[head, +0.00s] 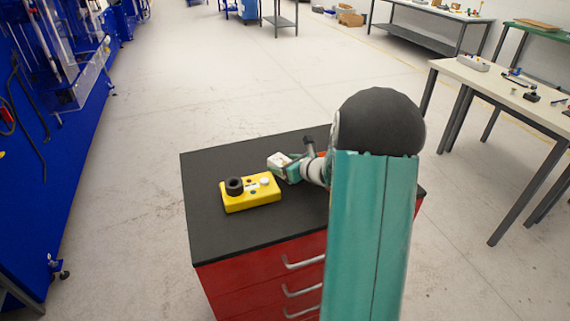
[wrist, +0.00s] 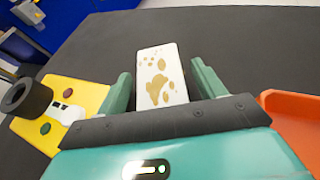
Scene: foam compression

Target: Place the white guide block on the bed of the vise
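The white guide block (wrist: 162,76), with tan patches on its face, lies between the two green fingers of my gripper (wrist: 163,85) in the wrist view. A dark gap shows between the block and each finger, so my gripper looks open around it. In the head view the white block (head: 279,159) shows at the end of my gripper (head: 286,168), over the black worktop. I cannot tell whether the block rests on the worktop. I cannot make out the vise or its bed in either view; my arm covers the right part of the worktop.
A yellow box (head: 262,195) with a black cylinder (head: 234,186) stands left of my gripper on the black top (head: 215,232) of a red drawer cabinet (head: 262,280). An orange object (wrist: 292,125) lies right of my gripper. The worktop's left and back parts are clear.

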